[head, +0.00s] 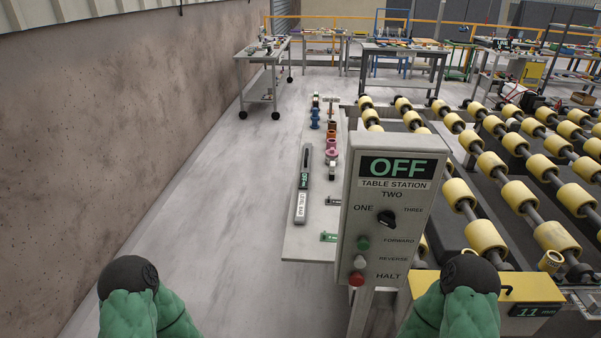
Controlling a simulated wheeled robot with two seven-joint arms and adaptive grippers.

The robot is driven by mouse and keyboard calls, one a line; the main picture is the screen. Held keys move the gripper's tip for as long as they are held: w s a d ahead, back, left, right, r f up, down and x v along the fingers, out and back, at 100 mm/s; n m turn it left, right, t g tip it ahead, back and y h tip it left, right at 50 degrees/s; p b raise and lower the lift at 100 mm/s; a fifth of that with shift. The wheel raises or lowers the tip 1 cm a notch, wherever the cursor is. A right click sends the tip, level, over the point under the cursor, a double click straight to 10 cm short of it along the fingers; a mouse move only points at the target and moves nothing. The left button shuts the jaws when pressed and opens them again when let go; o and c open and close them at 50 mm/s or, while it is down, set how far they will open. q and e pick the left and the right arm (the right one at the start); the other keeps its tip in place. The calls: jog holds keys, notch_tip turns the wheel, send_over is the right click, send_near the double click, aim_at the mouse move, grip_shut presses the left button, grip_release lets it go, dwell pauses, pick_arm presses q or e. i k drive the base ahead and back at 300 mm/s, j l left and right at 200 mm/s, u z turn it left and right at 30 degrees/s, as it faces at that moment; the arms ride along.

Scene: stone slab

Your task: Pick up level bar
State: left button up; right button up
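The level bar (302,186) is a slim grey bar with a dark, green-marked section and a white label at its near end. It lies lengthwise along the left side of the pale stone slab (303,243), left of the grey control box. My two green arms show only as rounded parts with dark caps at the bottom left and bottom right. No gripper fingers show in the head view, and nothing touches the bar.
The control box (386,205) reading OFF stands in front of the slab's right part. Yellow rollers (484,236) fill the right. Several small coloured fittings (331,152) line the slab beside the bar. Open floor (215,215) lies left; a wheeled cart (264,75) stands behind.

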aim_at(302, 200)
jog(key=j+z, duration=0.15)
jog(key=j, duration=0.25)
jog(key=i+u, duration=0.1)
jog(key=u, duration=0.7)
jog(key=i+u, duration=0.1)
jog(key=i, duration=1.65)
jog(key=i+j+z, duration=0.1)
jog(key=i+z, duration=0.15)
jog(key=i, duration=0.2)
jog(key=i+j+z, duration=0.15)
jog(key=i+z, duration=0.15)
jog(key=i, duration=0.15)
jog(key=i+j+z, duration=0.25)
jog(key=i, duration=0.2)
